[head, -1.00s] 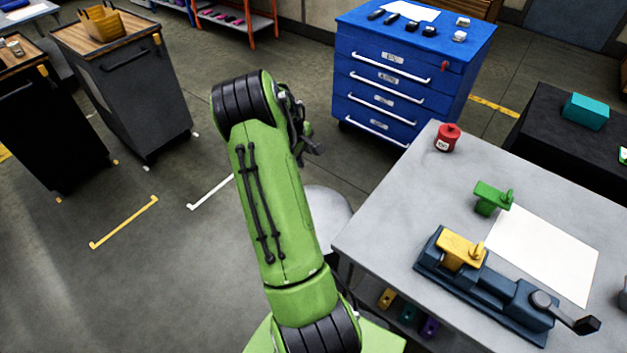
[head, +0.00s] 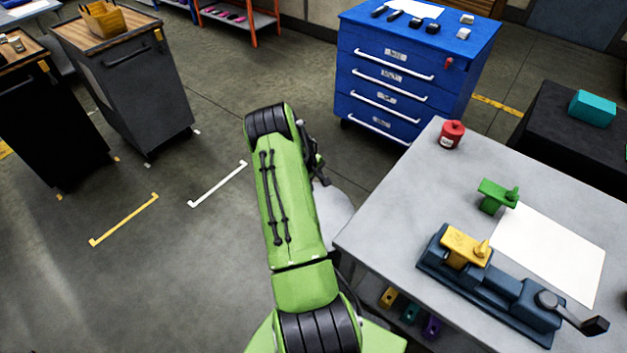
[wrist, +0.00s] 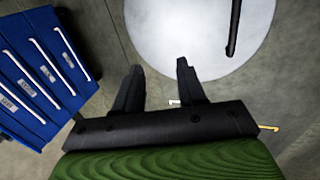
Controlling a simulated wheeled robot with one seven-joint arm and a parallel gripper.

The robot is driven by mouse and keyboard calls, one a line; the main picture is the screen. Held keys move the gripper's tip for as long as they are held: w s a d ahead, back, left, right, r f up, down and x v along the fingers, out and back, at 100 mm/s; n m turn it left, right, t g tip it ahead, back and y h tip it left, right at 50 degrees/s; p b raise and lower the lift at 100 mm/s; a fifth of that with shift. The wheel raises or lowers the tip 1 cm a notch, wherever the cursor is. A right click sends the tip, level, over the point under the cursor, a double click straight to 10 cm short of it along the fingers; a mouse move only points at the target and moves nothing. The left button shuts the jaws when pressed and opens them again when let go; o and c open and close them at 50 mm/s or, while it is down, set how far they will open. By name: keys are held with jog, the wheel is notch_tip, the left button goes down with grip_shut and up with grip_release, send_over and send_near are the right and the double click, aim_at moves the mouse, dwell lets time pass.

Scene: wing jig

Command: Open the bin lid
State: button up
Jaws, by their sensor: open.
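A round, pale grey disc, which looks like the bin lid (wrist: 190,35), fills the upper middle of the wrist view. A thin black bar (wrist: 235,28) crosses its right part. In the head view the pale grey lid (head: 336,212) shows only in part, between my arm and the workbench; the rest is hidden behind my arm. My gripper (wrist: 160,67) is open and empty, its two black fingers reaching over the near edge of the lid in the wrist picture. I cannot tell the gap to the lid. In the head view the gripper is mostly hidden behind my green arm.
The grey workbench (head: 390,215) stands close on the right, carrying a blue vise-like fixture (head: 500,287) and a red canister (head: 452,134). The blue drawer cabinet (head: 400,75) is behind. Floor to the left (head: 170,270) is clear up to the dark carts (head: 135,85).

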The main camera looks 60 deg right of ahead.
grip_shut()
dwell(0.9)
dwell(0.4)
grip_release()
jog(key=p+v, duration=0.1)
jog(key=v, duration=1.4)
jog(key=shift+r+p, duration=0.35)
jog(key=shift+r, duration=0.05)
